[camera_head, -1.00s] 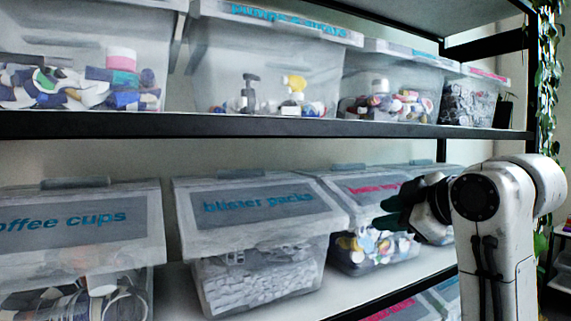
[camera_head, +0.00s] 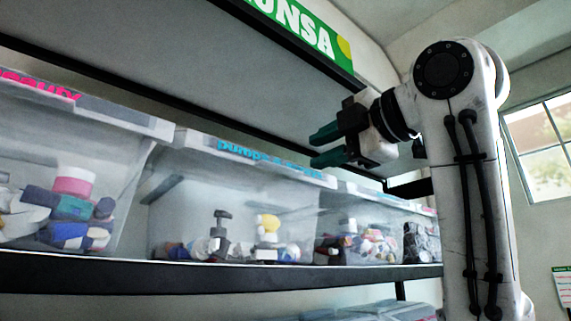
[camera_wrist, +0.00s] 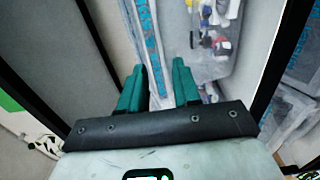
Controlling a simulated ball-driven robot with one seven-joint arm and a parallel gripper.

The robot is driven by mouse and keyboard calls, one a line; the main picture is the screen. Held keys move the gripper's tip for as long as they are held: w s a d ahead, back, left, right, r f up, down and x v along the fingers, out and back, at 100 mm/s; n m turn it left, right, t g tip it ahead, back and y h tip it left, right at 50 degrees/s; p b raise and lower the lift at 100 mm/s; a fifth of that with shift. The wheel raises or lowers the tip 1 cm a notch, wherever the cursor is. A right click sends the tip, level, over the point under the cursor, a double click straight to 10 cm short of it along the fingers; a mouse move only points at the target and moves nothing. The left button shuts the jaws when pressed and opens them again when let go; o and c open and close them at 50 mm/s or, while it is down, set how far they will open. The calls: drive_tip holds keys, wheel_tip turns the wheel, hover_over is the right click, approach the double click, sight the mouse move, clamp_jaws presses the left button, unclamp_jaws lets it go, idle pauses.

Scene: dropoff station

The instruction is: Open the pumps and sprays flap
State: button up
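The pumps and sprays flap (camera_head: 255,157) is the pale lid edge with blue lettering on a clear bin (camera_head: 185,215) on the upper shelf. It looks shut, lying along the bin's top. Bottles with pump heads show through the bin's front. My gripper (camera_head: 317,148) has green fingers, spread apart with nothing between them. In the head view it appears above the right part of the flap. In the wrist view, the open fingers (camera_wrist: 159,82) point toward a pale edge with blue lettering (camera_wrist: 150,45). I cannot tell whether they touch it.
A beauty bin (camera_head: 75,190) stands to the left, and more bins (camera_head: 375,235) stand to the right. The black shelf edge (camera_head: 200,275) runs below them. Another shelf (camera_head: 150,50) hangs overhead, with its dark front beam close to my gripper.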

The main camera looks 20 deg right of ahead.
sight(284, 168)
drive_tip(key=p+x, duration=0.3)
drive_tip(key=x, duration=0.6)
drive_tip(key=shift+f, duration=0.1)
clamp_jaws()
drive_tip(key=shift+f, duration=0.1)
idle(1.1)
